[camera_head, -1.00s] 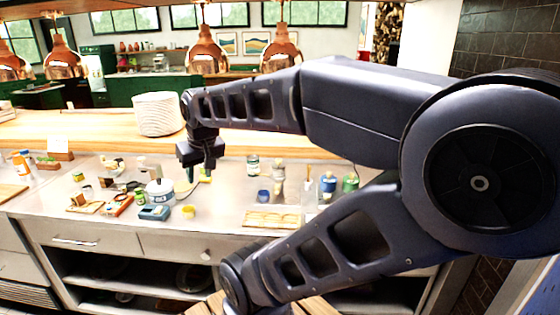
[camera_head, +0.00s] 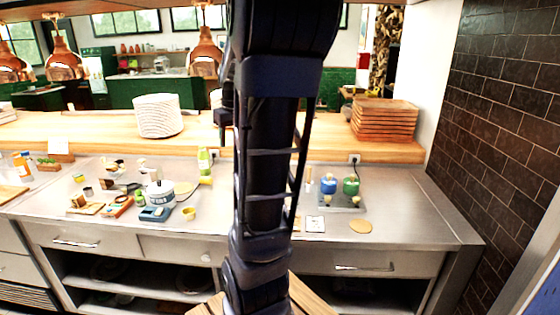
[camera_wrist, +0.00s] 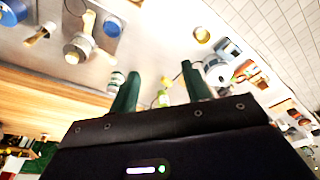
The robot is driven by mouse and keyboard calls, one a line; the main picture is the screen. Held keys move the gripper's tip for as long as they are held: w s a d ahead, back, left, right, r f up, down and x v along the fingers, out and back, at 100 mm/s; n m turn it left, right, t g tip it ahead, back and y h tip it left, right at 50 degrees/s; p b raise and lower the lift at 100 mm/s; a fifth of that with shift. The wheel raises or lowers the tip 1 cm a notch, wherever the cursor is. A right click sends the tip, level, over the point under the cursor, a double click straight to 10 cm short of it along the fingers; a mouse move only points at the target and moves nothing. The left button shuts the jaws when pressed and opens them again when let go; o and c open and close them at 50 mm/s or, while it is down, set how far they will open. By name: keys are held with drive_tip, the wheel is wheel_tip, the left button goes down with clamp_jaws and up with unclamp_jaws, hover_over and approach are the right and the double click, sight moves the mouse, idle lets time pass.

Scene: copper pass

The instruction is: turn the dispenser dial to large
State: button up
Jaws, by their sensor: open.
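A blue canister (camera_head: 328,183) and a green canister (camera_head: 351,186) stand on a grey base (camera_head: 345,208) on the right half of the steel counter, with small pale knob-like parts at the front. They may be the dispenser; I cannot make out a dial or its setting. My gripper (camera_wrist: 160,85) is open and empty in the wrist view, its two dark green fingers apart above the counter. Blue and pale round items (camera_wrist: 80,45) show at the top left there, clear of the fingers. In the head view my arm hides the middle of the counter and most of the gripper.
A white pot (camera_head: 160,193) and a blue scale-like device (camera_head: 156,213) stand left of the arm among small items. A plate stack (camera_head: 158,116) and wooden trays (camera_head: 386,120) sit on the raised shelf. A tiled wall (camera_head: 510,130) bounds the right. The counter's right end is clear.

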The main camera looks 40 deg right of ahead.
drive_tip(key=w+d+f+g, duration=0.1)
drive_tip(key=w+d+f, duration=0.15)
drive_tip(key=d, duration=0.95)
drive_tip(key=w+d+f+g, duration=0.1)
drive_tip(key=d+f, duration=0.2)
drive_tip(key=d, duration=0.9)
drive_tip(key=f, duration=1.1)
drive_tip(key=shift+s+a, duration=0.25)
drive_tip(key=c, duration=1)
